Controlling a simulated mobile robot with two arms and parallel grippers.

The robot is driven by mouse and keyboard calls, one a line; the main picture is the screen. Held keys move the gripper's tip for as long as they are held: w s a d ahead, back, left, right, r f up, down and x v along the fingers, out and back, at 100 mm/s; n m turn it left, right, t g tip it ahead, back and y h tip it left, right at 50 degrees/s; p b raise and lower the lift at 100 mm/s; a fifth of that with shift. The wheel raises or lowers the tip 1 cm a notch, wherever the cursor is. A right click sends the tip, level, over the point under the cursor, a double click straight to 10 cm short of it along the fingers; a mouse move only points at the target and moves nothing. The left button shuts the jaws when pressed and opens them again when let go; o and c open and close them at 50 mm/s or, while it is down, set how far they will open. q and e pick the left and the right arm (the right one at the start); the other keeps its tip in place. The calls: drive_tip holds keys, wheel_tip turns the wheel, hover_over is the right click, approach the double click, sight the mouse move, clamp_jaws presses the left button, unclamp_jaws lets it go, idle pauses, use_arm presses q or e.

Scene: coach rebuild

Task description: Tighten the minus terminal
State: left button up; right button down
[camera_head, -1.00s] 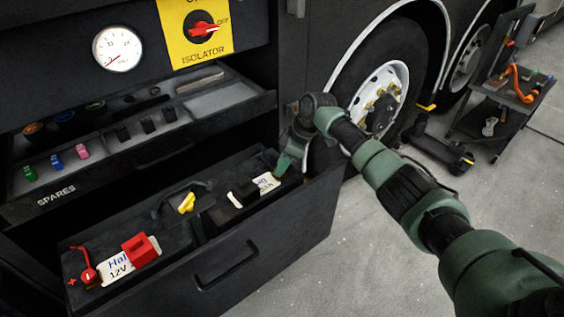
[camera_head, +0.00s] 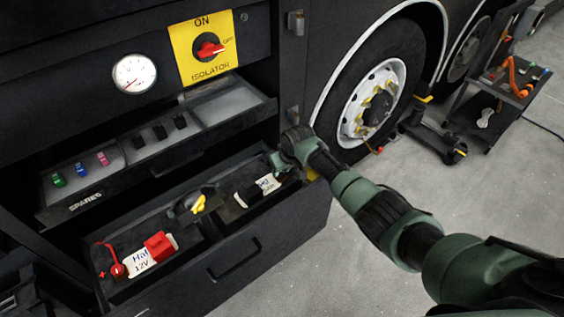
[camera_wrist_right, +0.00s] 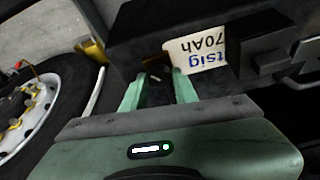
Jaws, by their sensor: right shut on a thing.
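The open lower drawer (camera_head: 290,222) holds a battery with a white label, "Hal 12V" (camera_head: 140,262) at its left and "tsig 70Ah" (camera_wrist_right: 197,54) at its right. My right gripper (camera_head: 279,166) reaches down at the right end of the drawer, beside that right label. In the right wrist view its two green fingers (camera_wrist_right: 158,84) are shut on a small dark part between the tips, at the battery's minus end. The fingers largely hide that part, so I cannot see how tight it is. The red plus terminal (camera_head: 117,269) is at the far left. My left gripper is not in view.
The upper spares drawer (camera_head: 225,119) is open above, with coloured fuses (camera_head: 81,169). The yellow isolator panel (camera_head: 207,49) and gauge (camera_head: 134,74) are above it. A wheel (camera_head: 371,104) stands to the right, with a tool cart (camera_head: 497,97) beyond. Grey floor at front right is clear.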

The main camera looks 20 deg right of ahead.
drive_tip(key=shift+a+r+m+h+p, duration=0.15)
drive_tip(key=shift+m+h+p, duration=0.3)
drive_tip(key=shift+m, duration=0.55)
drive_tip(key=shift+a+m+h, duration=0.1)
drive_tip(key=shift+m+h, duration=0.15)
drive_tip(key=shift+m, duration=0.55)
drive_tip(key=shift+m+h, duration=0.7)
drive_tip(key=shift+m, duration=1.2)
drive_tip(key=c, duration=1.1)
unclamp_jaws()
